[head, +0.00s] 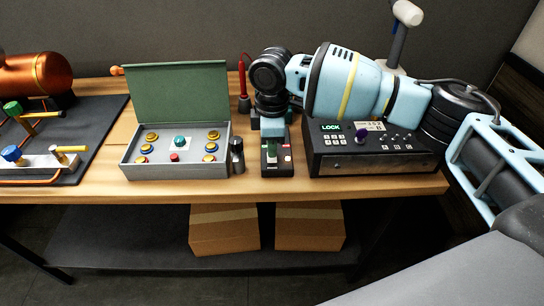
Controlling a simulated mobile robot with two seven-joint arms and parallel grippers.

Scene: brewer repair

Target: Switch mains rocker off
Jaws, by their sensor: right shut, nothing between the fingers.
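A small black switch box (277,171) stands near the front edge of the wooden bench, between the grey case and the black control unit. It has a green part (271,148) on top and a small red patch on its right side. I take it for the mains rocker box; the rocker's position is too small to tell. My right gripper (271,135) is shut and empty. It points down right at the top of this box and hides its back part; I cannot tell whether it touches. My left gripper is not in view.
An open grey case (128,169) with coloured buttons stands left, a dark cylinder (237,155) beside it. The black unit (375,163) reading LOCK stands right, below my arm. A red-handled tool (243,78) stands behind. Cardboard boxes (224,233) sit on the lower shelf.

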